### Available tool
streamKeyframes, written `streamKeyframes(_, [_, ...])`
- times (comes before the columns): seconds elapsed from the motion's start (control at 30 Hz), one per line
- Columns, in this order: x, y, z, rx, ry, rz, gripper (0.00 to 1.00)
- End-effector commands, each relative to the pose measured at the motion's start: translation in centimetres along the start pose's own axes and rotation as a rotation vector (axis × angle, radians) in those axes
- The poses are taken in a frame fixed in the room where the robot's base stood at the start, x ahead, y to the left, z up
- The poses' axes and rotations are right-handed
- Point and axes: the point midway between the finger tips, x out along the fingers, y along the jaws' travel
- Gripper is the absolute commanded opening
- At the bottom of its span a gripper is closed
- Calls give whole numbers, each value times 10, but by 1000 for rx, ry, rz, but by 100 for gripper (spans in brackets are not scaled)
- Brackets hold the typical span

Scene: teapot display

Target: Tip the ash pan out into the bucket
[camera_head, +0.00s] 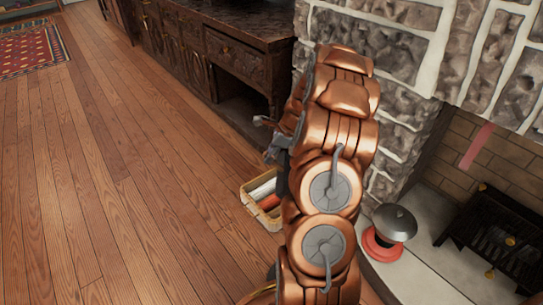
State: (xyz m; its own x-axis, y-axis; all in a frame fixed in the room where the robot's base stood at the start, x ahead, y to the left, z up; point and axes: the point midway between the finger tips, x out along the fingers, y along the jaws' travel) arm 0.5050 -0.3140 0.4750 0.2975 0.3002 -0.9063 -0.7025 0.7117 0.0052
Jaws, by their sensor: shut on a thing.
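My gripper (271,139) shows only in part, as dark grey pieces at the left side of my copper arm near the picture's middle. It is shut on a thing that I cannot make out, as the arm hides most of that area. I cannot identify the ash pan anywhere in this view. I cannot pick out a bucket for certain either. A tan open container (249,207) stands on the floor below the gripper, partly behind my arm, with white and red things in it.
A grey lidded pot (395,221) sits on a red round base (378,249) on the pale hearth. A black grate (497,240) stands in the fireplace at right. A dark carved cabinet (240,62) lines the back. Wooden floor (110,190) is clear at left.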

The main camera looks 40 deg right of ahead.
Motion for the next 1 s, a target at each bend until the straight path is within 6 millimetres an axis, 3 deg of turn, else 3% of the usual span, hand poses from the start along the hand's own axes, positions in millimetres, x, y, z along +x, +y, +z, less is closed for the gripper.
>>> streamKeyframes(0.13, [-2, 7, -22, -19, 13, 9, 0])
streamKeyframes(0.3, [-1, 10, -29, -28, 24, 14, 0])
streamKeyframes(1.0, [50, 11, 0, -31, 241, 11, 0])
